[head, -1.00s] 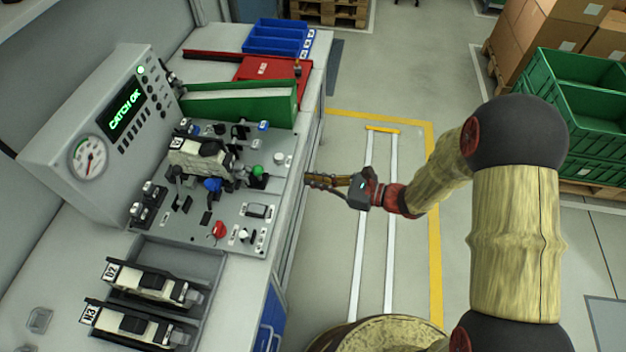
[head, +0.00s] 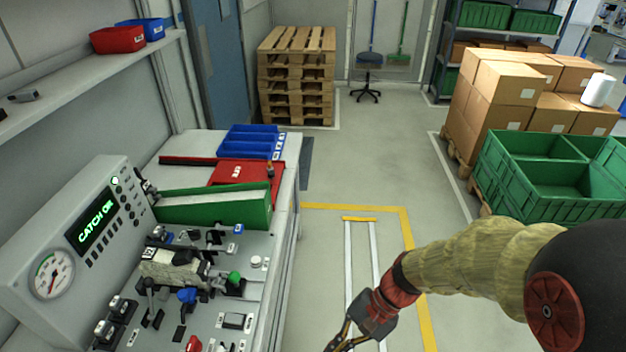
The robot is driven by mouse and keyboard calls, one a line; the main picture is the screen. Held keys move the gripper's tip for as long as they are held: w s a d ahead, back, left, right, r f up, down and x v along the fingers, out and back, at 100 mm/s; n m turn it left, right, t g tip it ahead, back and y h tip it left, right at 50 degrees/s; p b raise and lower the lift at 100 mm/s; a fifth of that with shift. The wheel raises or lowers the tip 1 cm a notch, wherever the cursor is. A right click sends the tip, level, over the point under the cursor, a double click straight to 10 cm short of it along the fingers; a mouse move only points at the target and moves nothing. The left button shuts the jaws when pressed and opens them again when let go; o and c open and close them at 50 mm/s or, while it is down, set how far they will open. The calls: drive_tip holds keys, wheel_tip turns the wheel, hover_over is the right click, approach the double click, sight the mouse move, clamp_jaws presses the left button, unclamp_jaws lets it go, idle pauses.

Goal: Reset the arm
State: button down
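My gripper (head: 345,341) is at the bottom centre of the head view, at the end of my arm, which comes in from the right. It is over the floor, to the right of the workbench, and apart from the bench edge. Its fingers are partly cut off by the frame's bottom edge. I see nothing held between the visible parts, but cannot tell how far apart the fingertips are. The test fixture (head: 262,290) on the bench holds a pale block-shaped part (head: 172,268). The console (head: 62,232) beside it reads "CATCH OK".
A green bin (head: 215,212), a red case (head: 240,173) and blue trays (head: 250,140) sit on the bench. Stacked pallets (head: 297,75) stand at the back. Boxes (head: 502,85) and green crates (head: 545,190) stand at the right. The floor between is clear.

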drive_tip(key=s+d+r+n+t+h, duration=0.1)
drive_tip(key=d+r+n+t+h, duration=0.2)
drive_tip(key=d+r, duration=0.4)
drive_tip(key=d+r+n+t+h, duration=0.4)
drive_tip(key=d+r, duration=0.3)
drive_tip(key=r, duration=0.7)
drive_tip(key=shift+s+d+t, duration=0.35)
drive_tip(key=shift+s+t, duration=0.05)
drive_tip(key=shift+t, duration=0.5)
